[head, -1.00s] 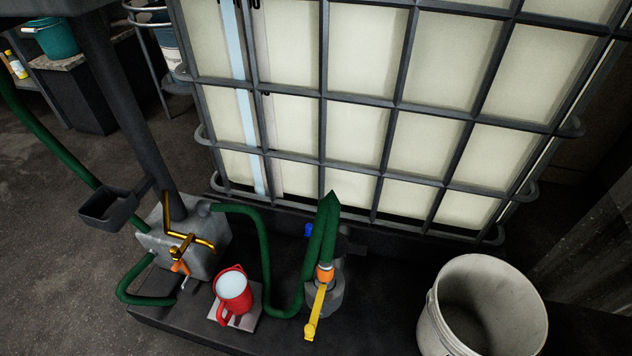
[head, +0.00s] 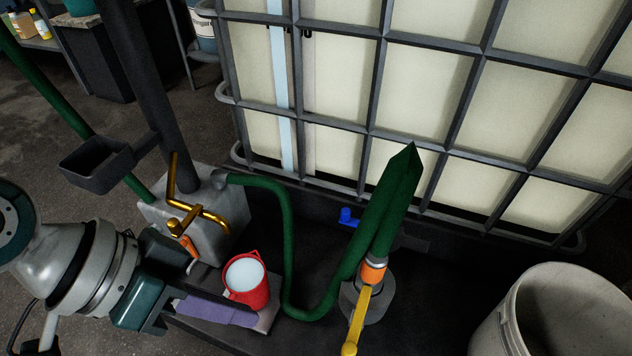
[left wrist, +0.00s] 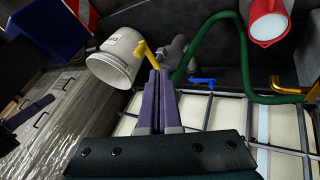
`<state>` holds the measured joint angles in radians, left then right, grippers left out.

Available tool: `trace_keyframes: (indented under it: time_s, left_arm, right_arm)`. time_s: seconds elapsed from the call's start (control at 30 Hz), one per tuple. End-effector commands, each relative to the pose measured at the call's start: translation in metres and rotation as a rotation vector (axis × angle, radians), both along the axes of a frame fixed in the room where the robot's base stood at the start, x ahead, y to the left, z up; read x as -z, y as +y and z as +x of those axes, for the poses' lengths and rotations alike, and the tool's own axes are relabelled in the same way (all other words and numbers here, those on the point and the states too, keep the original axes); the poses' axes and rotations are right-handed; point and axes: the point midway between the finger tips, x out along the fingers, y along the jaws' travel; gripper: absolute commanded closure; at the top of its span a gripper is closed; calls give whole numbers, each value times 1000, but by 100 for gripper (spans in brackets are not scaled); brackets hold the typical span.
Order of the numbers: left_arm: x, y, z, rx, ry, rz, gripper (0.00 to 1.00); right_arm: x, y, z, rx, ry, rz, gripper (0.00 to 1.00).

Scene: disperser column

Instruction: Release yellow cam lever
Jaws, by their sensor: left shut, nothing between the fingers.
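The yellow cam lever (head: 357,322) hangs down from an orange coupling (head: 373,272) at the lower end of a green hose, in front of a grey round fitting. In the left wrist view the yellow lever (left wrist: 146,54) shows just beyond my fingertips, at the picture's upper middle. My left gripper (head: 250,317) comes in from the lower left of the head view, its purple fingers shut and empty. It is left of the lever and apart from it, in front of the red jug. The shut fingers (left wrist: 158,78) also show in the left wrist view. My right gripper is not in view.
A red jug (head: 250,296) with pale contents stands on a small plate near my fingers. A grey box (head: 207,232) with brass pipes is behind it. A white bucket (head: 545,318) stands at the right. The caged white tank (head: 420,85) fills the back. A blue handle (head: 347,216) is behind the hose.

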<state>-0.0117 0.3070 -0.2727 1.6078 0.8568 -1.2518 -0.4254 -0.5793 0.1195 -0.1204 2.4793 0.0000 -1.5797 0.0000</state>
Motion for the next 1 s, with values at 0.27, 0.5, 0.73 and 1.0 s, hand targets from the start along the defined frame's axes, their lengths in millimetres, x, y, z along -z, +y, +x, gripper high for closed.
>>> trace_keyframes:
  time_s: [0.27,0.5,0.73,1.0]
  left_arm:
    - [11,1,10,-3,1,-36,100]
    - [12,0,10,-3,1,-34,100]
    - [36,-16,12,-2,1,-36,100]
    - [85,-50,20,-1,3,-37,100]
  right_arm:
    - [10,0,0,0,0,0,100]
    - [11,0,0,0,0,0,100]
    - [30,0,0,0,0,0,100]
    - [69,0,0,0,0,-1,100]
